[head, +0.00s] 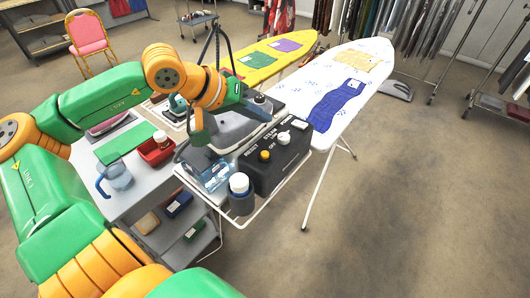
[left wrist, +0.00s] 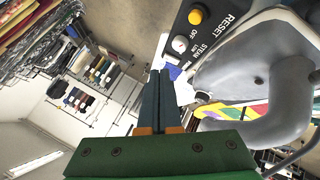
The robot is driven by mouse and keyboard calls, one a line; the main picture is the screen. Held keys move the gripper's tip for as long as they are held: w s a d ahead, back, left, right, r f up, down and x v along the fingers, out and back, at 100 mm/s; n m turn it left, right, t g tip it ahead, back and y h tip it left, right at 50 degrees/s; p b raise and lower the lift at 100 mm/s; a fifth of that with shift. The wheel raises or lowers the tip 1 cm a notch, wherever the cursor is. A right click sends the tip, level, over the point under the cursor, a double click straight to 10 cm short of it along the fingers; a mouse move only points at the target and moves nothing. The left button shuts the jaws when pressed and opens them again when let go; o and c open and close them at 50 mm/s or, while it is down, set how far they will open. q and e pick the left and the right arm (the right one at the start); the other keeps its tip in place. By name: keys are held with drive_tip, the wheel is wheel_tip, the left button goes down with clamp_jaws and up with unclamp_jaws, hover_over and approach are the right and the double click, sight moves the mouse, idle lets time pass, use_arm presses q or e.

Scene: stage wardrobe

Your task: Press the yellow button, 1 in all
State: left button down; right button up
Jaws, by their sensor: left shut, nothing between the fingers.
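The yellow button (head: 265,155) is on the sloped top of a black control box (head: 286,166), beside a white knob (head: 283,137). In the left wrist view the button (left wrist: 196,16) is at the top, near the word RESET, with nothing covering it. My left gripper (head: 262,108) is above and behind the box in the head view, apart from the button. Its dark fingers (left wrist: 159,74) are shut together and empty in the left wrist view, with the button above and right of the tips. My right gripper is not in view.
A grey iron (left wrist: 245,70) is close right of my fingers. A white-capped bottle (head: 239,183) stands in front of the box. A red bin (head: 155,153) and blue jug (head: 118,178) are left on the cart. A white ironing board (head: 340,105) extends behind. Floor at right is clear.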

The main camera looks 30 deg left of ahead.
use_arm(q)
drive_tip(key=b, duration=0.6)
hover_over(261, 159)
wheel_tip(261, 159, down, 8)
drive_tip(key=shift+f, duration=0.15)
drive_tip(key=shift+w+f+b, duration=0.15)
drive_tip(key=shift+b, duration=0.15)
idle(1.2)
drive_tip(key=shift+f+b, duration=0.35)
drive_tip(key=shift+b, duration=0.2)
drive_tip(key=shift+f+b, duration=0.5)
drive_tip(key=shift+b, duration=0.1)
idle(0.4)
drive_tip(key=shift+r, duration=0.15)
drive_tip(key=shift+r+p, duration=0.7)
drive_tip(key=shift+r, duration=0.1)
